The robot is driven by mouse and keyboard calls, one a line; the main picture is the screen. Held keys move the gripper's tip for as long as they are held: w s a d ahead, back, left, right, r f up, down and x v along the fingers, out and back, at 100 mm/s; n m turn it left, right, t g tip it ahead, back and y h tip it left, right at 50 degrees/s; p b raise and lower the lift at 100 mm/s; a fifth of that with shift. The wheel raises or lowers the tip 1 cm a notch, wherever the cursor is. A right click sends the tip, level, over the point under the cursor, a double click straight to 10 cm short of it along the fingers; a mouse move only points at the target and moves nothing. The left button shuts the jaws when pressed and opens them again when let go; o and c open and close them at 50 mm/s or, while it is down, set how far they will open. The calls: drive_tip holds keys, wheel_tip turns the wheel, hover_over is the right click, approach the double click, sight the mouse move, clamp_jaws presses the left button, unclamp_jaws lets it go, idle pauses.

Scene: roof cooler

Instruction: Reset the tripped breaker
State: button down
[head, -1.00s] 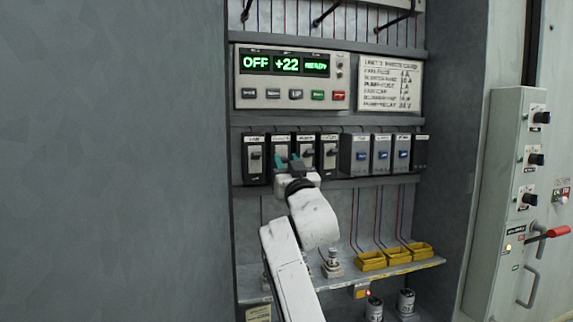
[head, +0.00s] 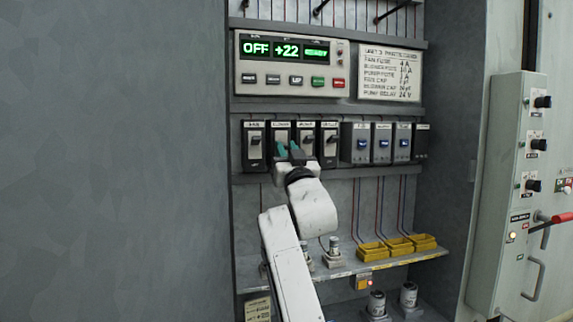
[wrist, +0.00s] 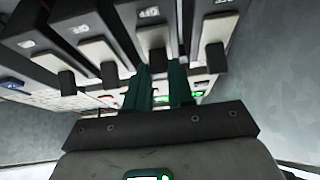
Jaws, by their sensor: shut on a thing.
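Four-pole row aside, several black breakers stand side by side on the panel. The first breaker (head: 254,158) and the ones labelled like PUMP (head: 306,131) and beyond show pale levers. My gripper (head: 288,150) reaches up from below to the second breaker (head: 280,130), whose label seems to read BLOWER. In the wrist view, the teal fingers (wrist: 160,90) stand on either side of a pale lever (wrist: 155,62) and are shut on it. The fingers partly hide this lever in the head view, so its exact position is unclear.
A control unit (head: 291,88) above shows OFF, +22 and READY. Grey modules with blue switches (head: 362,146) sit right of the breakers. Below, a shelf (head: 395,263) holds yellow trays (head: 399,246). A grey box with knobs and a red handle (head: 508,190) stands at right.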

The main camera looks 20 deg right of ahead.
drive_tip(key=shift+w+f+t+b, duration=0.1)
drive_tip(key=shift+f+t+b, duration=0.2)
drive_tip(key=shift+t+b, duration=0.75)
drive_tip(key=shift+w+f+t+b, duration=0.2)
drive_tip(key=shift+f+b, duration=0.15)
drive_tip(key=shift+b, duration=1.35)
drive_tip(key=shift+w+f+t+b, duration=0.1)
drive_tip(key=shift+f+t+b, duration=0.2)
drive_tip(key=shift+t+b, duration=0.75)
drive_tip(key=shift+g+b, duration=0.35)
drive_tip(key=shift+g, duration=0.05)
drive_tip(key=c, duration=1)
unclamp_jaws()
drive_tip(key=shift+o, duration=0.2)
drive_tip(key=shift+s+f, duration=0.1)
drive_tip(key=shift+s, duration=0.05)
drive_tip(key=b+v, duration=0.3)
drive_tip(key=v, duration=0.7)
drive_tip(key=shift+s+f, duration=0.2)
